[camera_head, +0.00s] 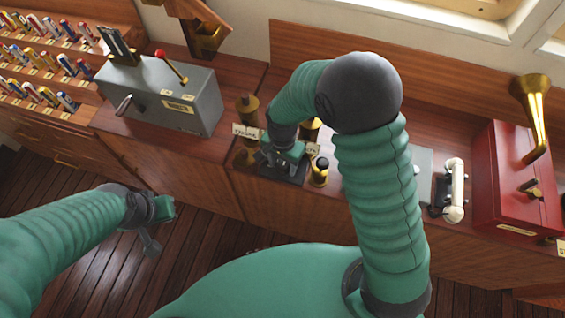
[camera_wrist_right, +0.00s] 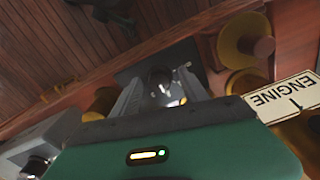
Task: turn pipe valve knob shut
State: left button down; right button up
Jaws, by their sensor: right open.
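My right gripper (camera_head: 277,158) is open and reaches down over a dark plate on the wooden counter, beside the brass pipes. In the right wrist view its two grey fingers (camera_wrist_right: 162,95) stand apart, with a small dark-topped metal knob (camera_wrist_right: 161,80) between them. This looks like the pipe valve knob; I cannot tell whether the fingers touch it. In the head view the gripper hides it. My left gripper (camera_head: 158,225) is open and empty, over the floor in front of the cabinets.
A brass pipe (camera_head: 247,108) with a label stands just left of the right gripper. A black-topped brass fitting (camera_head: 319,172) is close on its right. A grey lever box (camera_head: 165,95) stands left; a white handset (camera_head: 455,190) and red box (camera_head: 512,185) stand right.

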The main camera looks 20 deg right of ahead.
grip_shut()
jog(key=shift+r+n, duration=0.1)
jog(key=shift+n, duration=0.3)
jog(key=n+p, duration=0.2)
jog(key=shift+r+n, duration=0.1)
jog(key=shift+n, duration=0.2)
jog(key=n+p, duration=0.2)
jog(key=n, duration=0.3)
jog(key=shift+d, duration=0.1)
jog(key=n+p, duration=0.2)
jog(key=n, duration=0.3)
jog(key=shift+w+n+p, duration=0.1)
jog(key=shift+n+p, duration=0.7)
jog(key=shift+n, duration=1.5)
